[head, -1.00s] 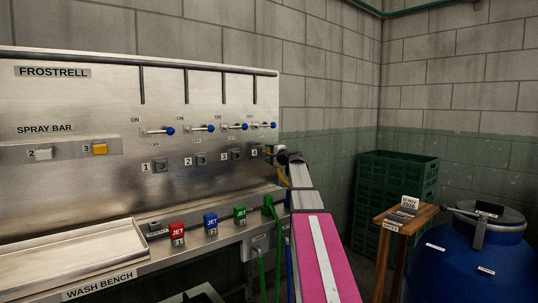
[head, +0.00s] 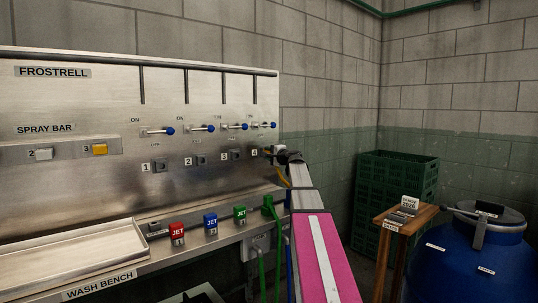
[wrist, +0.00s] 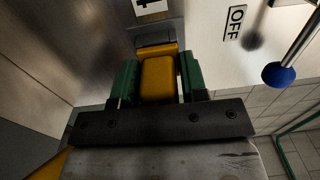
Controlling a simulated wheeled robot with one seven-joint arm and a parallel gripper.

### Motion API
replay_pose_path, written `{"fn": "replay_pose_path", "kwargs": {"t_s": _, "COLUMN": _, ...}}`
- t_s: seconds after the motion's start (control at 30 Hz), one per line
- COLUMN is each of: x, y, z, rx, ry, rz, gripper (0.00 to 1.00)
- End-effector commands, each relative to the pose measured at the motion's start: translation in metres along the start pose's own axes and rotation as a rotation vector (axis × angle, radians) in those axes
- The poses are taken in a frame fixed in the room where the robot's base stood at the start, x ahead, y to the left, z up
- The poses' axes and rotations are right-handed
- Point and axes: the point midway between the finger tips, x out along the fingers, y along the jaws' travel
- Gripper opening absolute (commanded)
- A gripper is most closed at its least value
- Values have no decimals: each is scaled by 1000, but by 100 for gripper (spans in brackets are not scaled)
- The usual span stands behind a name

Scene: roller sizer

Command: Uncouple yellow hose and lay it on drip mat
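The yellow hose (head: 283,176) hangs from outlet 4 at the right end of the steel panel, mostly hidden behind my arm. Its yellow coupling (wrist: 158,79) shows in the wrist view, up against a grey socket on the panel below the label 4. My gripper (wrist: 160,82) has one green finger pad on each side of the coupling, both seeming to touch it. In the head view my gripper (head: 273,152) is small and partly hidden at outlet 4. I cannot make out a drip mat in either view.
Blue-tipped levers (head: 235,126) stick out above the outlets; one lever's blue knob (wrist: 279,75) is right of my gripper. Red, blue and green JET blocks (head: 210,223) stand on the bench edge. A wooden stand (head: 405,218), blue drum (head: 470,262) and green crates (head: 398,180) are at right.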

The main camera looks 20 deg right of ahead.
Motion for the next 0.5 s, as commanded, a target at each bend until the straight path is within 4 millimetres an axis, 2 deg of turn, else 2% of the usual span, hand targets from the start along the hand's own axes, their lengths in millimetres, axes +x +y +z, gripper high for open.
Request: {"fn": "replay_pose_path", "kwargs": {"t_s": 0.5, "x": -10, "y": 0, "z": 0, "rx": 0, "ry": 1, "rz": 0, "gripper": 2}}
